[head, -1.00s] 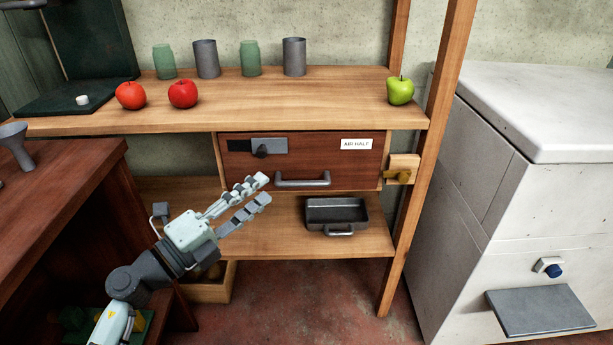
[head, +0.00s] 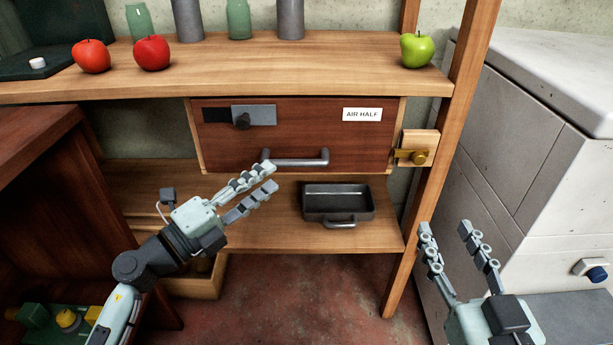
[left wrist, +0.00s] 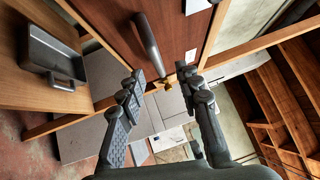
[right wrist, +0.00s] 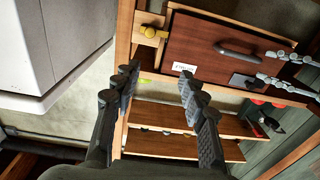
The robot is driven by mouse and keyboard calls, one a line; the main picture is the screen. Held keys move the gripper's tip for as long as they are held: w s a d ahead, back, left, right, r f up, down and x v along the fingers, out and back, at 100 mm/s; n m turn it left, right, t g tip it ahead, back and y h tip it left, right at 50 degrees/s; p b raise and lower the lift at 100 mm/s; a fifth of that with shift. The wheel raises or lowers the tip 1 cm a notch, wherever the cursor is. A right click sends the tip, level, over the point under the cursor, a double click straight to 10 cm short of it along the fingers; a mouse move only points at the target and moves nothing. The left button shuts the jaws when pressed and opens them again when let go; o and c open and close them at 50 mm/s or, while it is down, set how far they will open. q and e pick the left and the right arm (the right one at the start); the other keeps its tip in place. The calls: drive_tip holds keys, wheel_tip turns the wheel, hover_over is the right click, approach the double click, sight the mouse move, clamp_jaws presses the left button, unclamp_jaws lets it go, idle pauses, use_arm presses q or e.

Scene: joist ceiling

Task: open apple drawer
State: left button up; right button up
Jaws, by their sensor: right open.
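The closed dark-wood drawer (head: 300,137) sits under the shelf with a white label reading "AIR HALF" (head: 362,114). Its grey bar handle (head: 300,160) runs along the lower front; the handle also shows in the left wrist view (left wrist: 150,45) and the right wrist view (right wrist: 238,50). My left gripper (head: 272,182) is open, its fingertips just below the handle's left part in the head view, not closed around it. My right gripper (head: 446,228) is open and empty, right of the drawer and lower, in front of the post.
A grey sliding plate with knob (head: 253,116) is on the drawer front. A brass latch (head: 418,157) on a wooden block is at its right edge. Two red apples (head: 152,52), a green apple (head: 417,50) and several cups stand above; a metal tray (head: 337,202) lies below.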

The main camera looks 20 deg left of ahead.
sight(294, 162)
use_arm(q)
drive_tip(key=x, duration=0.8)
drive_tip(key=shift+f+p, duration=0.25)
drive_tip(key=shift+p, duration=0.15)
drive_tip(key=shift+a, duration=0.1)
use_arm(e)
drive_tip(key=shift+d+f+g+h, duration=0.3)
drive_tip(key=shift+d+f+g, duration=0.25)
drive_tip(key=shift+f, duration=0.1)
use_arm(q)
clamp_jaws()
